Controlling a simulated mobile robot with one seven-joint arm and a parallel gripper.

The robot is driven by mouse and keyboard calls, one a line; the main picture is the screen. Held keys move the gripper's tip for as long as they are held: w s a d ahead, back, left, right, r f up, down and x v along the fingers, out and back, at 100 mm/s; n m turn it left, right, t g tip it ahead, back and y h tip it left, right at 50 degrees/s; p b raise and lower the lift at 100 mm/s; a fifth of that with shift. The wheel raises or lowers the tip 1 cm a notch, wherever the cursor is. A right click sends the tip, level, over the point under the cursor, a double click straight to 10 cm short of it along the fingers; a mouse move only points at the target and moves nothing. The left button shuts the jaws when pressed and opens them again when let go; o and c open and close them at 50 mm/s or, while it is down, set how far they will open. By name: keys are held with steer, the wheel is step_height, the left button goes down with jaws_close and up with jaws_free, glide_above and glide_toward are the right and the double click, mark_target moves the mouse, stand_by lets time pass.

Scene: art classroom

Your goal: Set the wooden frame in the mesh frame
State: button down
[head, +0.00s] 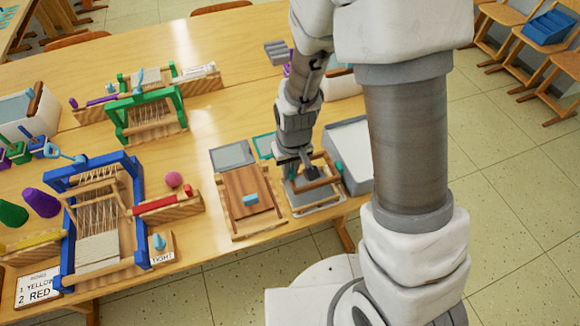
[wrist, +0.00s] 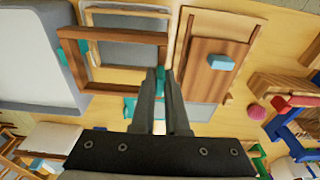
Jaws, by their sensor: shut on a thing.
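The wooden frame (wrist: 72,62) is a brown open rectangle with teal tabs on its sides. The two outlines do not line up in that view. In the head view my gripper (head: 309,174) holds the wooden frame (head: 320,184) over the mesh frame (head: 318,208). I cannot tell whether they touch. The gripper and arm hide part of both.
A wooden board (head: 240,190) with a blue block (head: 251,200) lies left of the mesh frame. A pale grey tray (head: 350,150) stands close on the right. Blue (head: 72,230) and green (head: 120,118) looms stand farther left. The table's front edge is near.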

mark_target(290, 181)
steer(key=shift+f+b, duration=0.85)
steer(key=shift+f, duration=0.6)
steer(key=shift+f+b, duration=0.3)
steer(key=shift+b, duration=0.1)
steer(key=shift+f+b, duration=0.4)
steer(key=shift+f, duration=0.05)
steer(key=shift+f, duration=0.1)
stand_by(0.9)
steer(key=shift+f+b, duration=0.65)
steer(key=shift+b, duration=0.1)
steer(key=shift+f+b, duration=0.6)
steer(key=shift+b, duration=0.05)
stand_by(0.8)
stand_by(0.4)
steer(key=c, duration=0.8)
jaws_free()
steer(key=shift+c, duration=0.2)
